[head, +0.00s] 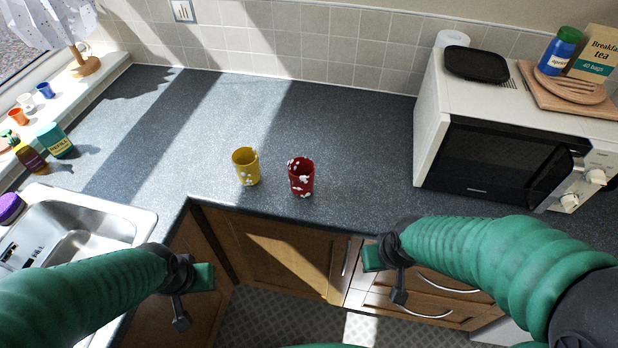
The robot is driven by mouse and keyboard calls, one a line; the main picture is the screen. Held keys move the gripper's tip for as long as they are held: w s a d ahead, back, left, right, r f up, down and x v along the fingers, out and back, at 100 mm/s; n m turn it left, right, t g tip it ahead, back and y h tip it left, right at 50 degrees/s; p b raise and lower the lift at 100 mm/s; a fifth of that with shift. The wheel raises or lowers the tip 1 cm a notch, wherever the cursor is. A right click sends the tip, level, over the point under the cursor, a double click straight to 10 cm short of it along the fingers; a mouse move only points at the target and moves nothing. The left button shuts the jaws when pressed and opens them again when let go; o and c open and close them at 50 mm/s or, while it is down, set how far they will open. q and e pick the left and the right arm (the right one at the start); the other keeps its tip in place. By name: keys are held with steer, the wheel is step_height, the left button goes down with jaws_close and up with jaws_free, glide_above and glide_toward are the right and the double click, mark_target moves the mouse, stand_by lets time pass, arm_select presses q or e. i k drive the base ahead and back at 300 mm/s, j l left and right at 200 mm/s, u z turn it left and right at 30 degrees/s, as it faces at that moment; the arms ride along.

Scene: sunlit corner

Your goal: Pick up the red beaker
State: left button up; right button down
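The red beaker (302,178) stands upright on the dark counter near its front edge, with white patches on its side and rim. A yellow beaker (246,167) with white patches stands just left of it, a small gap between them. My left gripper (192,298) is at lower left, in front of the counter, with its green and black tips apart and nothing between them. My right gripper (385,277) is below and right of the red beaker, in front of the drawers, also with tips apart and empty. Neither gripper touches a beaker.
A white microwave (428,121) stands on the right, with a black tray (477,65) on top. A steel sink (143,222) is at lower left. Bottles and small cups line the left sill. The counter (330,120) behind the beakers is clear.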

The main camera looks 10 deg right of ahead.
mark_target(300, 169)
steer(key=z, duration=0.15)
steer(key=l, duration=0.65)
steer(key=k+l+u, duration=0.15)
steer(key=l, duration=0.45)
